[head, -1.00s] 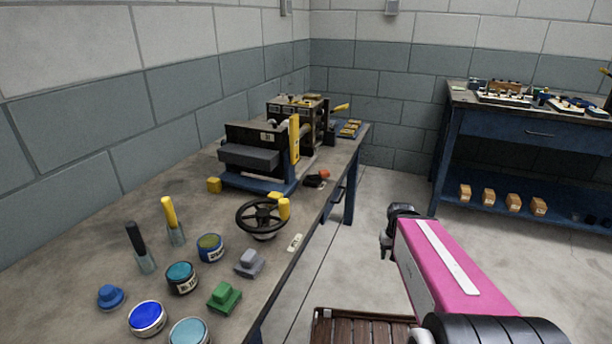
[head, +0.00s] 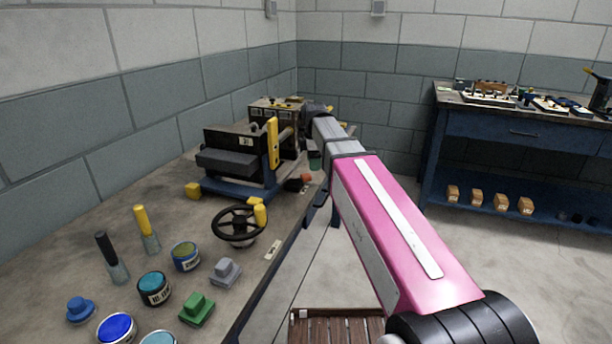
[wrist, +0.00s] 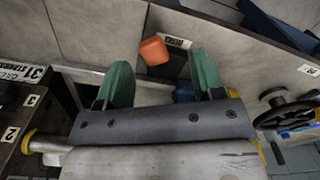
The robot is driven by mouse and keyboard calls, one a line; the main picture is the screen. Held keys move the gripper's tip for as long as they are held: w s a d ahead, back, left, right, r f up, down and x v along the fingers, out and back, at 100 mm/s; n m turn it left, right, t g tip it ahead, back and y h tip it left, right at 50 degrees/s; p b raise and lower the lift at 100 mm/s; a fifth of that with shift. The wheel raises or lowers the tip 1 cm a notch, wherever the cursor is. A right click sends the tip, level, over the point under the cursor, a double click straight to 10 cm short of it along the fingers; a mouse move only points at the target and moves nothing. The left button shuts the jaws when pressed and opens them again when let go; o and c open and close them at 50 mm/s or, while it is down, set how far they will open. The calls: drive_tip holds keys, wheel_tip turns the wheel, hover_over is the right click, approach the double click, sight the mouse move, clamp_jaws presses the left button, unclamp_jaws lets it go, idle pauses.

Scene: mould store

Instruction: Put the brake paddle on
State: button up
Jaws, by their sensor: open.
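The brake paddle shows in the head view as an orange end (head: 306,178) on a dark base at the bench's right edge, in front of the machine. In the wrist view its orange block (wrist: 153,50) appears between and just beyond the two green fingertips, beside a small label too blurred to read surely. My gripper (wrist: 161,62) is open and empty, with a finger on each side of the block in the picture. I cannot tell the height between them, and no contact shows. In the head view my gripper (head: 315,162) is mostly hidden by my arm.
A machine with a grey block and yellow lever (head: 272,143) stands behind the paddle. A black handwheel (head: 238,224) sits nearer, with paint tins (head: 154,288) and brushes on the bench (head: 70,230).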

sight(306, 175)
wheel_tip(306, 175, up, 4)
drive_tip(key=w+a+n, duration=0.1)
drive_tip(key=a+n, duration=0.2)
drive_tip(key=f, duration=1)
drive_tip(key=shift+d+f, duration=0.1)
drive_tip(key=shift+d, duration=0.1)
drive_tip(key=c, duration=0.9)
